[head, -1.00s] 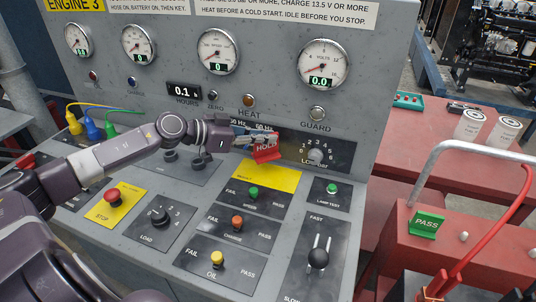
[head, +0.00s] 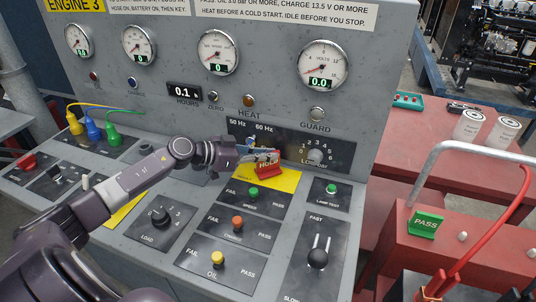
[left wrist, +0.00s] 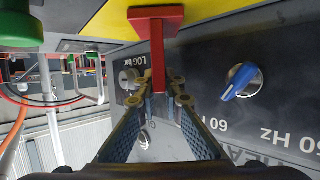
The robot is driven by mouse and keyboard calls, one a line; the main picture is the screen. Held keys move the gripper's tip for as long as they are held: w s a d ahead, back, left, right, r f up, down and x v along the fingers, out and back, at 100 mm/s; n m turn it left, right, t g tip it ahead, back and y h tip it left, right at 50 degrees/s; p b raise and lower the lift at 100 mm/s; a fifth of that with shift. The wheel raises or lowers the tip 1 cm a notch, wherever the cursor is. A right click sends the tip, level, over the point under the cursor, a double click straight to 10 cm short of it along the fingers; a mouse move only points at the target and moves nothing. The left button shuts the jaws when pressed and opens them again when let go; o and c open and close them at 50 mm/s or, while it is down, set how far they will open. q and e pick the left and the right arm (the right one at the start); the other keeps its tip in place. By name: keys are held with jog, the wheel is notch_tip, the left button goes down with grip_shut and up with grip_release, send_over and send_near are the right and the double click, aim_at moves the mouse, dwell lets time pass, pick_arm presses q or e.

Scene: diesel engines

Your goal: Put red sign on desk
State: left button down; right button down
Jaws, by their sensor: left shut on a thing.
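The red sign (head: 268,170), lettered HOLD, stands near the back of the console desk, over the yellow patch (head: 287,180). My left gripper (head: 272,154) is shut on its upper part and partly covers it. In the left wrist view the fingers (left wrist: 163,88) pinch the thin red plate (left wrist: 158,55) of the sign. Its wider red foot (left wrist: 155,14) is at the yellow surface (left wrist: 100,20). I cannot tell whether the foot touches the patch or hangs just above it. My right gripper is not in view.
The desk (head: 285,222) has several knobs close by, including a green one (head: 253,191) and an orange one (head: 237,222). A blue selector knob (left wrist: 240,82) sits on the panel behind the sign. A green PASS sign (head: 425,222) stands on the red box at right.

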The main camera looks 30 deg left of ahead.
pick_arm(q)
jog(key=c, duration=2)
grip_release()
jog(key=shift+f, duration=0.1)
jog(key=shift+c, duration=0.2)
jog(key=v, duration=1.2)
jog(key=shift+p, duration=0.3)
